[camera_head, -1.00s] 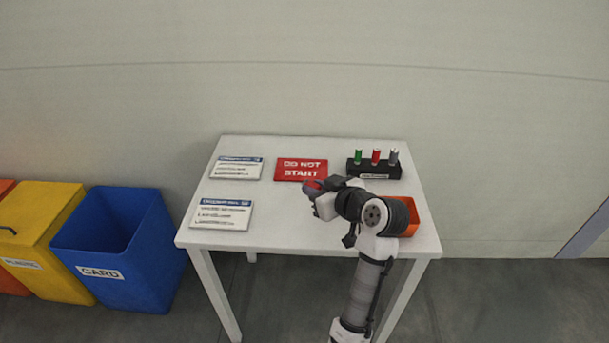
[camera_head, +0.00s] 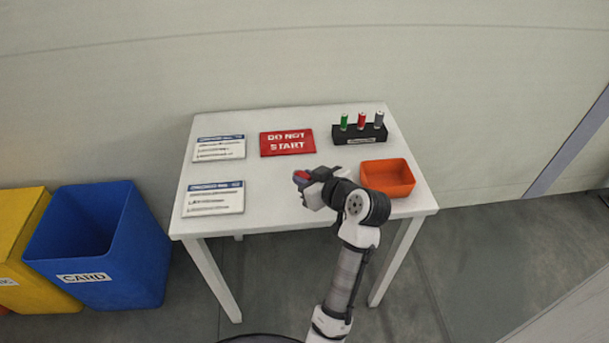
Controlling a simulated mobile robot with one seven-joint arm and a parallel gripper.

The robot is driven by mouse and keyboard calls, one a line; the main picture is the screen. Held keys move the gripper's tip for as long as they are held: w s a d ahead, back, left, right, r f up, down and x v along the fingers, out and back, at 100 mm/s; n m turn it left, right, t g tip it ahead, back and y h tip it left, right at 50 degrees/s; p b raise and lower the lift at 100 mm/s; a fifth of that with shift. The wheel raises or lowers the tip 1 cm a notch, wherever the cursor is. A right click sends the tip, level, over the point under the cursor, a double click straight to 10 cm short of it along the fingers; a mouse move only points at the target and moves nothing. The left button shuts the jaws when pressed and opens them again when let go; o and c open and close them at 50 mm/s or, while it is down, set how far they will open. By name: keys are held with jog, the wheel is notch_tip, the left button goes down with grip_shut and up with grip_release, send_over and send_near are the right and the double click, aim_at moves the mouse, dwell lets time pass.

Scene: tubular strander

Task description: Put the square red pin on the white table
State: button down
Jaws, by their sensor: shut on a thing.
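The white table (camera_head: 262,205) stands against the wall, with its top in full view. My gripper (camera_head: 303,181) is over the middle of the table, left of the orange tray. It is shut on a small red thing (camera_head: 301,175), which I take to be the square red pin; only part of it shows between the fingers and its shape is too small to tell. I cannot tell whether it touches the table top.
A black holder (camera_head: 345,135) with green, red and grey pins stands at the back right. An orange tray (camera_head: 388,178) is at the right. A red "DO NOT START" sign (camera_head: 287,143) and two white cards (camera_head: 219,148) (camera_head: 213,199) lie on the table. A blue bin (camera_head: 95,245) stands at left.

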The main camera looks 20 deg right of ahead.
jog(key=shift+f+b, duration=2.35)
jog(key=shift+f, duration=0.9)
jog(key=c, duration=1.2)
grip_release()
jog(key=shift+o, duration=0.2)
jog(key=b+v, duration=0.2)
jog(key=v, duration=1.2)
jog(key=shift+w, duration=0.1)
